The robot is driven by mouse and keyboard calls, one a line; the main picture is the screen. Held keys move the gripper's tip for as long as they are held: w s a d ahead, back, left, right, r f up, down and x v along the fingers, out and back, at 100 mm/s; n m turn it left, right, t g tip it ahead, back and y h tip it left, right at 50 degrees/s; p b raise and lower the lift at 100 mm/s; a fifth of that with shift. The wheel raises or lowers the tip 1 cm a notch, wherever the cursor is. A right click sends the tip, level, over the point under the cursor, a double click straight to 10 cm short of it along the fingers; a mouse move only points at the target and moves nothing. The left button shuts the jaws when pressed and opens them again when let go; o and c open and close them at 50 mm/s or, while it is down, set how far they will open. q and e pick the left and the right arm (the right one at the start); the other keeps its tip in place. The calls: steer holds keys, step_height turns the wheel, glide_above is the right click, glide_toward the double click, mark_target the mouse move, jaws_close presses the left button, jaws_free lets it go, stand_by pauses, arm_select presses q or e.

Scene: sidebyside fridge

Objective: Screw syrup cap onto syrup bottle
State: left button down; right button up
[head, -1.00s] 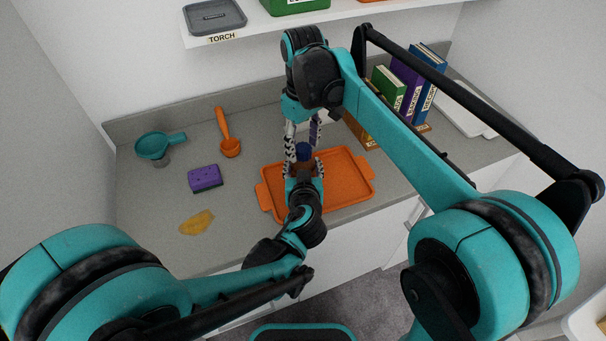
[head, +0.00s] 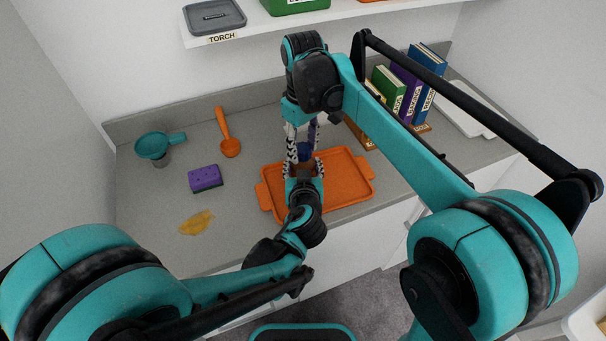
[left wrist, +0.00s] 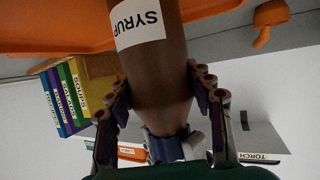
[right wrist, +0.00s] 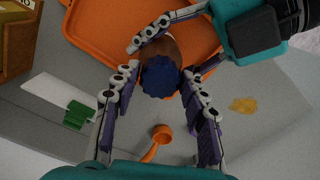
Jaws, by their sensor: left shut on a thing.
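The brown syrup bottle (left wrist: 155,75) is upright above the orange tray, its "SYRUP" label upside down in the left wrist view. My left gripper (left wrist: 160,90) is shut on it, one finger on each side. The blue syrup cap (right wrist: 160,78) sits at the bottle's top in the right wrist view and also shows in the head view (head: 305,150). My right gripper (right wrist: 160,72) points down from above. Its fingers stand on both sides of the cap with small gaps, so it looks open around it. The thread between cap and bottle is hidden.
The orange tray (head: 347,193) lies under the grippers. A purple sponge (head: 205,179), an orange scoop (head: 229,147), a teal funnel (head: 153,146) and a yellow patch (head: 196,223) are to the left. Books (head: 408,90) stand at the back right. A shelf (head: 250,28) hangs above.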

steer(key=shift+o, duration=0.6)
step_height(320, 180, up, 12)
arm_select(q)
steer(key=c, duration=0.6)
jaws_free()
steer(key=shift+o, duration=0.2)
